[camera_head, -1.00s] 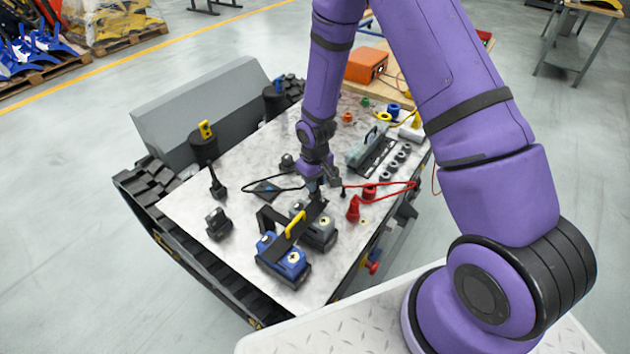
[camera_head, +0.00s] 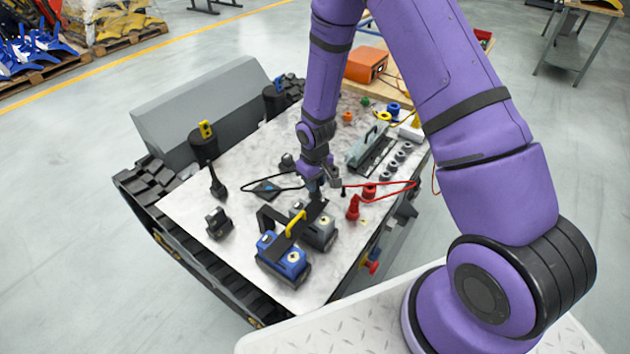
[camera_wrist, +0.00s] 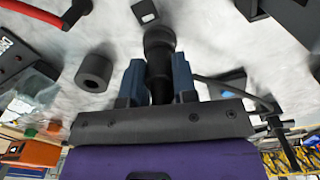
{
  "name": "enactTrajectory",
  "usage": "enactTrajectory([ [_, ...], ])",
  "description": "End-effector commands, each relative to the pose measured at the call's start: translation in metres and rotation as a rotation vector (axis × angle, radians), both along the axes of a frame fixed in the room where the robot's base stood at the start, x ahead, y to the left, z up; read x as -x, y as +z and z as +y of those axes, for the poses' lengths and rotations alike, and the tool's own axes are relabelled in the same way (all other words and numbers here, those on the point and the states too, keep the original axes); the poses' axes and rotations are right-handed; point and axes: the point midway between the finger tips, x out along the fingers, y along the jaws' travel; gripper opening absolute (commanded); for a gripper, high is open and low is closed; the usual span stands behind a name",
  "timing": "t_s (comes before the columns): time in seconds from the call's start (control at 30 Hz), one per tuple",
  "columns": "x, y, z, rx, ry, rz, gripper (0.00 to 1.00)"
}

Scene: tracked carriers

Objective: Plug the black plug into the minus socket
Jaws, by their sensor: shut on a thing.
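My gripper (camera_wrist: 157,80) is shut on the black plug (camera_wrist: 159,42). In the wrist view the plug stands between the two blue-grey fingers, its dark round body reaching past their tips. In the head view my gripper (camera_head: 318,188) hangs low over the middle of the pale deck, behind the grey and blue boxes. A black cable (camera_head: 290,188) runs left from near the gripper. The plug's far end is hard to make out, and I cannot tell whether it touches a socket. I cannot tell which socket is the minus one.
A blue box (camera_head: 284,262) and a grey box (camera_head: 316,238) with a yellow handle (camera_head: 296,224) stand close in front. A red plug (camera_head: 353,208) with a red cable is just right of the gripper. Several grey rings stand farther right.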

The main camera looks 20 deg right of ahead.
Motion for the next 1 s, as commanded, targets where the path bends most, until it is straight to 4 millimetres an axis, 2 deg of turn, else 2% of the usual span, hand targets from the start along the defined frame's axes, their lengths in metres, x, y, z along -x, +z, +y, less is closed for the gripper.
enactTrajectory([
  [0.03, 0.0, -0.001, 0.0, 0.0, 0.0, 0.001, 0.02],
  [0.07, 0.0, -0.001, 0.0, 0.0, 0.0, 0.0, 0.33],
  [0.17, 0.0, -0.001, 0.0, 0.0, 0.0, 0.001, 0.56],
  [0.43, 0.0, 0.0, 0.0, 0.0, 0.0, 0.001, 0.56],
  [0.57, 0.0, 0.006, 0.0, 0.0, -0.001, 0.0, 0.56],
  [0.67, -0.001, 0.018, 0.0, 0.0, -0.001, -0.002, 0.56],
  [1.0, -0.001, 0.077, -0.001, 0.0, -0.001, -0.003, 0.56],
])
